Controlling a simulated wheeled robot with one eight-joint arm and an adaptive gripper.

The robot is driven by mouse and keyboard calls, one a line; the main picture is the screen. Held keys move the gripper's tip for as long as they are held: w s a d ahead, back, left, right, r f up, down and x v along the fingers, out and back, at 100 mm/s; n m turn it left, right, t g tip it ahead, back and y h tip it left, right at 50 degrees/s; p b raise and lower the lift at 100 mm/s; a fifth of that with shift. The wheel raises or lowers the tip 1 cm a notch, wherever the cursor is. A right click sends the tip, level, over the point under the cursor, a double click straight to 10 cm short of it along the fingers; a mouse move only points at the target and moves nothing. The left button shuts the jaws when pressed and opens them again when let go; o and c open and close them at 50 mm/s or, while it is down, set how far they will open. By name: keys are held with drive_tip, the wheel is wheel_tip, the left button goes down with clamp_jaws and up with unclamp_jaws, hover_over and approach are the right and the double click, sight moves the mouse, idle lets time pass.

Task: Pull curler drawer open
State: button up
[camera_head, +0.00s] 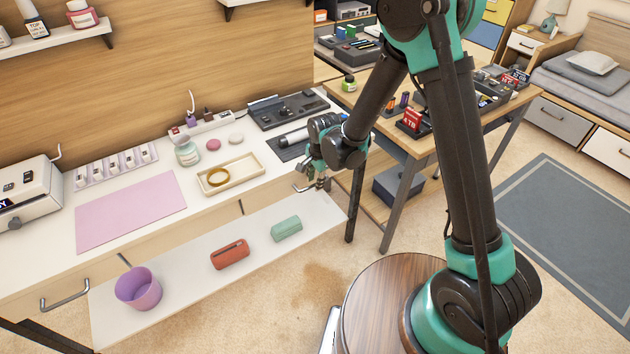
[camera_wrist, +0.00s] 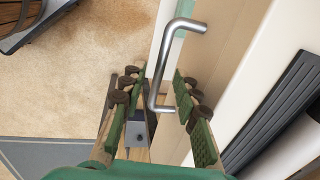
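The drawer handle is a silver bar (camera_wrist: 168,60) fixed to a pale wooden drawer front (camera_wrist: 222,65) in the wrist view. The drawer front appears closed under the white desk top. My gripper (camera_wrist: 160,88) is open, with green fingers on both sides of the handle's near end; I cannot tell whether they touch it. In the head view my gripper (camera_head: 322,183) is at the desk's right front edge, close to the handle (camera_head: 300,187).
A white ledge (camera_head: 190,290) below the desk front holds a purple cup (camera_head: 138,288), a red case (camera_head: 230,254) and a green case (camera_head: 286,228). A second table (camera_head: 425,147) stands right of my gripper. A beige tray (camera_head: 245,181) is on the desk. Carpet in front is open.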

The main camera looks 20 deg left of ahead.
drive_tip(key=shift+f, duration=0.1)
clamp_jaws()
idle(0.5)
